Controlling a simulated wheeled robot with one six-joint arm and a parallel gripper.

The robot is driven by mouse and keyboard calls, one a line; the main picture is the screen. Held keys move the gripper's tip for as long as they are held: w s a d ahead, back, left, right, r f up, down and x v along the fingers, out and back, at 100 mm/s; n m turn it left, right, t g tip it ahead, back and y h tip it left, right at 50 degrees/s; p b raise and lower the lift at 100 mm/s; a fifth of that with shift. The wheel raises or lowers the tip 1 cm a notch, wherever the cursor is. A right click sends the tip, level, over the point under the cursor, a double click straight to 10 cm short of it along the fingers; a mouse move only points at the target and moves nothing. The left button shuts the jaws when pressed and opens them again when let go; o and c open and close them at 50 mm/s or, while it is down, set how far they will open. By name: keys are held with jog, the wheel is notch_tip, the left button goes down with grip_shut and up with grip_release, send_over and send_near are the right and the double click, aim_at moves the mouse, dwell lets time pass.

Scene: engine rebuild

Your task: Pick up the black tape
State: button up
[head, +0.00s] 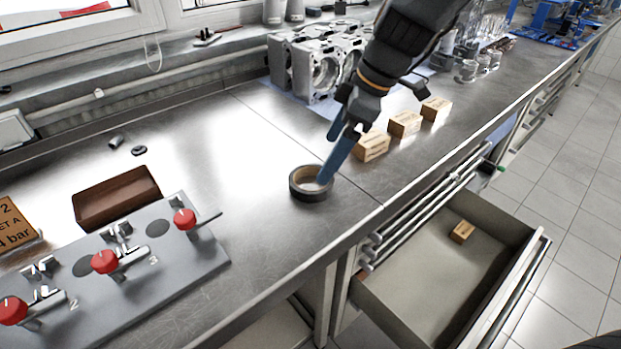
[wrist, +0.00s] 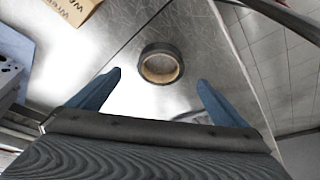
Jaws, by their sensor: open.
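The black tape (head: 299,191) is a roll lying flat on the metal workbench, near its front edge in the head view. In the wrist view the black tape (wrist: 149,53) shows its black outside and a tan inner core, ahead of and between the fingertips. My gripper (head: 327,158) is open and reaches down over the bench; in the head view one blue finger overlaps the roll. In the wrist view my gripper (wrist: 158,78) has its two blue fingers wide apart with nothing between them. The head view does not show clearly whether a finger touches the tape.
Several small wooden boxes (head: 371,146) stand right of the tape, and a grey engine block (head: 318,62) stands behind. A grey panel with red knobs (head: 160,262) and a brown tray (head: 112,190) are at left. An open drawer (head: 420,297) juts out below the front edge.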

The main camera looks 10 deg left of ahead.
jog(key=shift+a+p+x, duration=0.1)
jog(key=shift+p+x, duration=0.45)
jog(key=shift+x, duration=1.4)
jog(key=shift+a+p+x, duration=0.15)
jog(key=shift+p+x, duration=0.4)
jog(key=shift+x, duration=1.4)
jog(key=shift+r, duration=0.15)
jog(key=c, duration=1.2)
